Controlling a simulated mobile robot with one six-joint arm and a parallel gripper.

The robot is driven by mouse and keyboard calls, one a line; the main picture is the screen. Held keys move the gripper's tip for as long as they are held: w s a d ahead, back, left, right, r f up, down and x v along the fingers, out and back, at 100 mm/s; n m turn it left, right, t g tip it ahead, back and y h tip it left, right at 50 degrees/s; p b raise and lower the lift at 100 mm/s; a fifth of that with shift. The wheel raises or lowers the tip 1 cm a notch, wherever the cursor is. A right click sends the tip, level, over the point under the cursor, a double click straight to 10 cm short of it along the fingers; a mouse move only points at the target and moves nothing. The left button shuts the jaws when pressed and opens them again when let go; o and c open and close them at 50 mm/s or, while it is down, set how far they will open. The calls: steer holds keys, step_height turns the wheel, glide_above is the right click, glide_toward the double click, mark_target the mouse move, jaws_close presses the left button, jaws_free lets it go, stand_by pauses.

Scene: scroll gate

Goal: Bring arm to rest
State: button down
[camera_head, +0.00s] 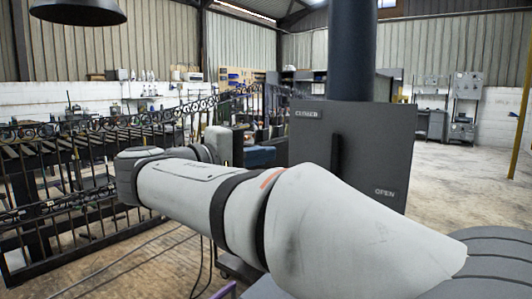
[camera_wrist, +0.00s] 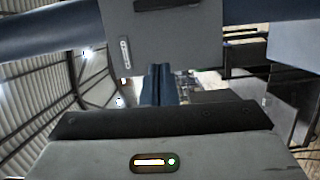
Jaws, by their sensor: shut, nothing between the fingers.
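My arm lies across the head view, with its elbow at the left and its wrist part turned up behind the forearm. My gripper's fingers are not clearly visible there. In the wrist view my gripper (camera_wrist: 157,84) is shut and empty, its dark blue fingers together. A dark grey control box (camera_head: 365,135) marked CLOSED and OPEN is fixed to a dark post (camera_head: 351,50). A dark upright lever (camera_head: 336,158) shows on its face. In the wrist view the box's grey face (camera_wrist: 185,35) is beyond the fingers; I cannot tell the exact gap.
A black scroll gate (camera_head: 80,180) stands at the left behind my arm. A dark round lamp (camera_head: 78,11) hangs at upper left. Workbenches and shelves line the back wall. Concrete floor (camera_head: 460,175) at the right is clear.

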steer(key=s+d+f+g+y+p, duration=0.3)
steer(key=d+f+p, duration=0.1)
steer(key=d+p, duration=0.2)
steer(key=s+d+f+g+y+p, duration=0.2)
steer(key=d+f+g+y+p, duration=0.1)
steer(key=d+p, duration=0.3)
steer(key=s+f+m+y+p, duration=0.3)
steer(key=s+y+p, duration=0.1)
steer(key=s+p, duration=0.1)
steer(key=s+f+m+g+y+p, duration=0.1)
steer(key=s+f+m+y+p, duration=0.2)
steer(key=s, duration=0.4)
steer(key=y+p, duration=0.1)
steer(key=p, duration=0.1)
steer(key=shift+s+m+g+y+p, duration=0.25)
steer(key=shift+m+g+y+p, duration=0.05)
steer(key=shift+p, duration=0.1)
